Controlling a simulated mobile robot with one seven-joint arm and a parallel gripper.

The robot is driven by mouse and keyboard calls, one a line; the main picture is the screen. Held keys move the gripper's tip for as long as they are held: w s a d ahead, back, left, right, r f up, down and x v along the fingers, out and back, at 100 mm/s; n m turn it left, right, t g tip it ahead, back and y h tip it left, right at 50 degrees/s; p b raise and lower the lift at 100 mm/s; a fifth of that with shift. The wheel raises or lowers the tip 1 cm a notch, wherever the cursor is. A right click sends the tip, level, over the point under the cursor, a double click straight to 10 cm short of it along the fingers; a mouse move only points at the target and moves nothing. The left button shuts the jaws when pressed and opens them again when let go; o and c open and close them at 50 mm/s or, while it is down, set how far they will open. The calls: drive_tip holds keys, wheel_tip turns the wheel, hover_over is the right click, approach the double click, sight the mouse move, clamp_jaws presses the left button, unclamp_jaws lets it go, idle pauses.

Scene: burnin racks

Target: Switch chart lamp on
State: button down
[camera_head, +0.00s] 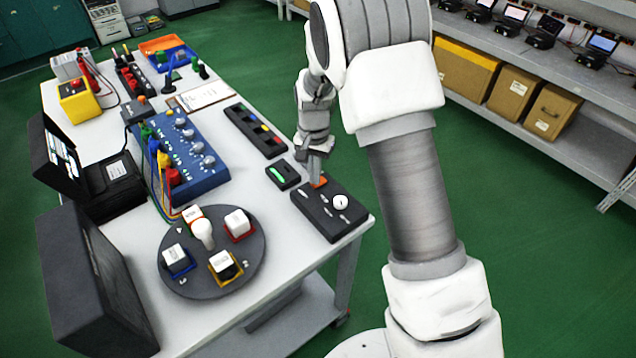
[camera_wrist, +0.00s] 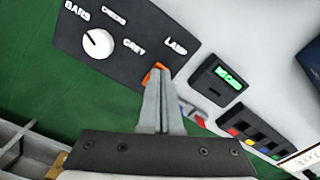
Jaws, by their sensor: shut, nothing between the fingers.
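The dark control box (camera_head: 321,224) sits at the right front corner of the table. In the wrist view the box (camera_wrist: 122,64) has a white round knob (camera_wrist: 97,43) and white lettering, including BARS and a word that looks like LAMP. Beside that word is an orange switch (camera_wrist: 149,77), partly hidden by my fingertips; it also shows in the head view (camera_head: 320,182). My gripper (camera_wrist: 158,72) is shut and empty, its tips right at the orange switch. I cannot tell if they touch it. In the head view my gripper (camera_head: 316,168) points down at the box's far edge.
A small dark box with a green display (camera_head: 281,176) stands just left of my gripper. A strip of coloured buttons (camera_head: 257,131), a blue panel with knobs and cables (camera_head: 205,181) and a round turntable (camera_head: 170,274) occupy the table (camera_head: 300,262). Green floor lies to the right.

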drive_tip(key=shift+f, duration=0.2)
drive_tip(key=shift+r, duration=0.1)
drive_tip(key=shift+r+p, duration=2.35)
drive_tip(key=shift+r, duration=1.1)
